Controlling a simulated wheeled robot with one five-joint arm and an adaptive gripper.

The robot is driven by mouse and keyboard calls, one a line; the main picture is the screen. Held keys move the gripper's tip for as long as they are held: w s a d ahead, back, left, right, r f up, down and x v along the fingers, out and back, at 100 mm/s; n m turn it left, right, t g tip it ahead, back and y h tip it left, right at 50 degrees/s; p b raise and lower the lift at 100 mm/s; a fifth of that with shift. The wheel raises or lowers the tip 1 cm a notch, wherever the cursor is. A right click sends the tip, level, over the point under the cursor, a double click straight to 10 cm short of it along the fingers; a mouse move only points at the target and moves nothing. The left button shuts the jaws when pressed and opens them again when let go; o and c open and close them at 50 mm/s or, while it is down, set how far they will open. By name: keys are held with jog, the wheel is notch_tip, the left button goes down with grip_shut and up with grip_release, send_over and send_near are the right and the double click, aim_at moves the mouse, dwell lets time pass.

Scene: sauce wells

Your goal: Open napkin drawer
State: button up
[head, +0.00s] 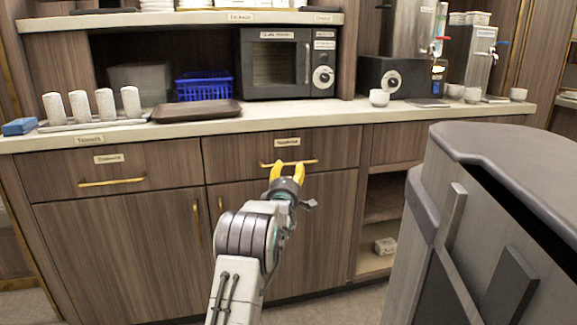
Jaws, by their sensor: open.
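Two wooden drawers sit side by side under the counter, each with a small label too small to read surely, so I cannot tell which is the napkin drawer. The right drawer (230,152) and the left drawer (70,172) both look shut. My gripper (288,168) is open in front of the right drawer, its yellow fingers at that drawer's brass bar handle (312,161). The fingers overlap the handle in the picture; I cannot tell whether they touch it. The left drawer's handle (112,182) is clear.
A large grey bin-like unit (455,150) stands close on the right. Cupboard doors (125,250) lie below the drawers, and open shelves (390,195) are to their right. The counter holds a microwave (270,65), a brown tray (197,111) and a blue basket (203,88).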

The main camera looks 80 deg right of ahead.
aim_at(291, 164)
jog(key=shift+d+r+b, duration=0.2)
jog(key=shift+d, duration=1)
jog(key=shift+d+r+b, duration=0.15)
jog(key=shift+d+r, duration=0.05)
jog(key=shift+d, duration=1)
jog(key=shift+c, duration=0.2)
grip_shut()
